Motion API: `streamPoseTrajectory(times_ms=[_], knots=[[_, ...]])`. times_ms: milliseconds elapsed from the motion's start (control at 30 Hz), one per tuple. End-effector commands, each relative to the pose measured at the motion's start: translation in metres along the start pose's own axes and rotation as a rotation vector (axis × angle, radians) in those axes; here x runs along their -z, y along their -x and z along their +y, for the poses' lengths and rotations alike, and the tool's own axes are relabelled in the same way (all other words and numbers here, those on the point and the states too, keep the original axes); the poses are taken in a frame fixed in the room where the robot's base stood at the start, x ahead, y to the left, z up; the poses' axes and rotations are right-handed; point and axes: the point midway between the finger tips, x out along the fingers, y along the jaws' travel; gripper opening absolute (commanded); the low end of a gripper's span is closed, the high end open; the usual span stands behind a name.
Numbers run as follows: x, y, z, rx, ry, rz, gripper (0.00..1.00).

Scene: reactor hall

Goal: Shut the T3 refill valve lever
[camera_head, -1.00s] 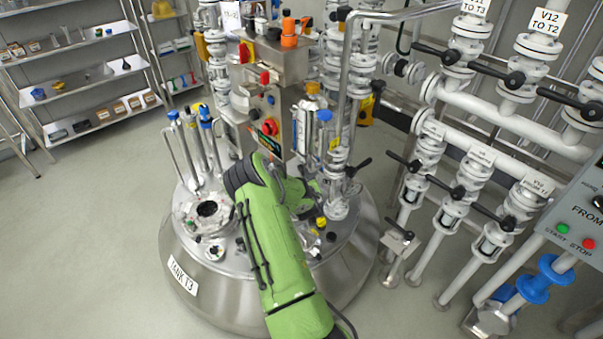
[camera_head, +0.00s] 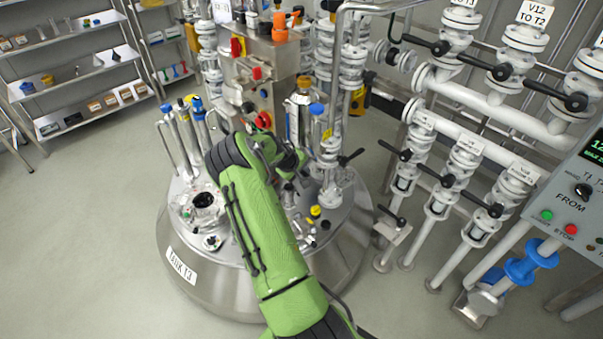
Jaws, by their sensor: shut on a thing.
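Tank T3 (camera_head: 185,265) is a round steel vessel at the centre, with its name label on the front. A valve stack (camera_head: 330,150) rises from the right of its lid. A black lever (camera_head: 351,157) sticks out to the right of that stack; I cannot read a label naming it the refill valve lever. My green arm reaches over the lid from the bottom. My gripper (camera_head: 288,192) is low over the lid, left of that valve stack, and small and partly hidden by my wrist. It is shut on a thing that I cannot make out.
A steel control box (camera_head: 266,55) with a red knob (camera_head: 263,120) stands behind my wrist. Upright pipes with blue caps (camera_head: 196,104) rise at the lid's left. White valve pipes (camera_head: 455,160) with black levers fill the right. The floor at left is clear.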

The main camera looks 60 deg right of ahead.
Motion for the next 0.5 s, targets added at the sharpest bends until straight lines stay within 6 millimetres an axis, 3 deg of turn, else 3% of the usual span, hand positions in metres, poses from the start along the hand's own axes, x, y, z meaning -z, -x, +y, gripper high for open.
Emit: streamPoseTrajectory(times_ms=[500], knots=[[0.0008, 0.0038, 0.0025, 0.002, 0.047, -0.067, 0.00]])
